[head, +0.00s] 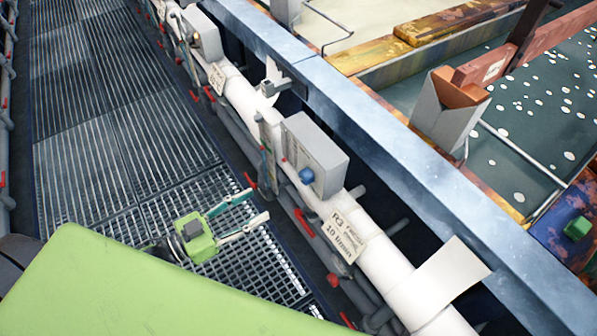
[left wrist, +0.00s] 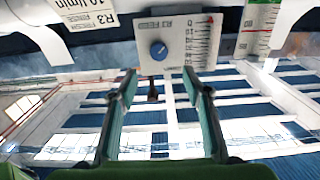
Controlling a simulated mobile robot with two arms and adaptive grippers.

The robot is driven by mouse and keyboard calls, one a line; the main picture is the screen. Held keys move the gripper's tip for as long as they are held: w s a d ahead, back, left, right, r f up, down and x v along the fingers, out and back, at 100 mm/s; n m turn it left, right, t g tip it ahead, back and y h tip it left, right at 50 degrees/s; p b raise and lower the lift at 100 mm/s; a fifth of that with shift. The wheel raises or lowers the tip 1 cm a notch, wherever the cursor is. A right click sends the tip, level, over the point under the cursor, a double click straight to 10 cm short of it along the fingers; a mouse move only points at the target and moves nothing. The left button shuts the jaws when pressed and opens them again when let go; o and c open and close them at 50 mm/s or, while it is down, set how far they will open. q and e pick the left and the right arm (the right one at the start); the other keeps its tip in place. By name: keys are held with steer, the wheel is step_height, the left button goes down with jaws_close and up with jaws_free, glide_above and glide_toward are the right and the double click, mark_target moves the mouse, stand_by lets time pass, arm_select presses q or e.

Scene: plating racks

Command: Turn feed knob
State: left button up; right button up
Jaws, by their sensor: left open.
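The feed knob (head: 306,175) is a blue round knob on the front of a grey box (head: 322,152) mounted on the white pipe. In the left wrist view the knob (left wrist: 158,50) sits on a pale panel marked R3 FEED, beside a red-marked scale (left wrist: 206,40). My left gripper (head: 259,204) is open and empty, its fingers pointing at the box from the walkway side. In the left wrist view the knob lies ahead, between and beyond the fingertips (left wrist: 159,75), apart from them. My right gripper is out of view.
A tag reading R3 and 10 l/min (head: 343,235) hangs on the white pipe (head: 385,260). Red-handled valves (head: 304,222) line the pipes below. A blue-grey beam (head: 390,140) runs behind, with tanks beyond. The grated walkway (head: 130,140) is clear.

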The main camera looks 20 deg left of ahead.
mark_target(302, 179)
arm_select(q)
steer(key=p+x, duration=0.1)
steer(key=x, duration=0.7)
steer(key=r+p+x, duration=0.1)
steer(key=x, duration=0.3)
steer(key=shift+w+d+p, duration=0.2)
steer(key=shift+d+p, duration=0.1)
steer(key=shift+w+d+f, duration=0.1)
steer(key=shift+w+d, duration=0.2)
steer(key=shift+w, duration=0.1)
steer(key=shift+d, duration=0.1)
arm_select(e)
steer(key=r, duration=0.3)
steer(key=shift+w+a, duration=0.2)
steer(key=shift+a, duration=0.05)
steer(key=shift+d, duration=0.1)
arm_select(q)
steer(key=c, duration=1.1)
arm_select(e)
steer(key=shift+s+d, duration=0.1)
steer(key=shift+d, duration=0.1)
